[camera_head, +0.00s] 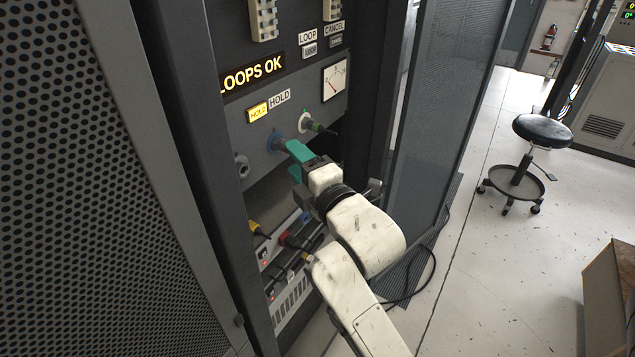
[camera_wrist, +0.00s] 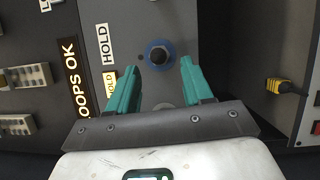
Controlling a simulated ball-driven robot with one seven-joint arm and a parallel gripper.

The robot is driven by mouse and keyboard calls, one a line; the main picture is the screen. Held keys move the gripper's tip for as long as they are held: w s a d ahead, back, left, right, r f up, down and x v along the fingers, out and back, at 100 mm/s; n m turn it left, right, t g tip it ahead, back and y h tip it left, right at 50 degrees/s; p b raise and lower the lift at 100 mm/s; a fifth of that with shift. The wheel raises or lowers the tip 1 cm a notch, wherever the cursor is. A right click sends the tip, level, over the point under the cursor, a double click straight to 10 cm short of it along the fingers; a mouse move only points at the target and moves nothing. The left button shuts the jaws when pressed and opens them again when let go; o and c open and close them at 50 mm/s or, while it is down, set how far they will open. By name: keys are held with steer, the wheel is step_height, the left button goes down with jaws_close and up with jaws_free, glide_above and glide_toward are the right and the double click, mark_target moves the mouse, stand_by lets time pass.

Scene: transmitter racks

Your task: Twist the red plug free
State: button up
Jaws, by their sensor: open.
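My gripper (camera_head: 290,150) has teal fingers and is extended to the rack's socket panel. In the wrist view its fingers (camera_wrist: 160,68) are apart, with nothing held between them. A blue-ringed socket with a dark centre (camera_wrist: 158,55) shows between and just beyond the fingertips. No red plug is visible at that socket. A small red connector (camera_head: 289,241) sits in the lower unit, well below my gripper. I cannot tell whether it is the red plug.
A yellow connector (camera_head: 257,229) is below. A lit LOOPS OK sign (camera_head: 252,74) is above. An open mesh door (camera_head: 440,110) stands right; a stool (camera_head: 530,150) is farther off.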

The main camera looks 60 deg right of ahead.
steer(key=v, duration=0.8)
steer(key=shift+s, duration=0.35)
steer(key=shift+a, duration=0.15)
step_height(320, 180, down, 15)
steer(key=s+a+m+g+y+p, duration=0.2)
steer(key=s+m+g+y, duration=0.1)
steer(key=m+g, duration=0.45)
steer(key=s+a+f+m+g+y+p, duration=0.1)
steer(key=s+a+f+m+g+y, duration=0.1)
steer(key=s+f, duration=0.4)
steer(key=s+a+f+m+g+y, duration=0.1)
steer(key=s+a+f+m+g, duration=0.4)
steer(key=s+g, duration=0.1)
steer(key=shift+s+a+f+g+y+p, duration=0.2)
steer(key=shift+s+f+g+y+p, duration=0.2)
steer(key=shift+s, duration=0.1)
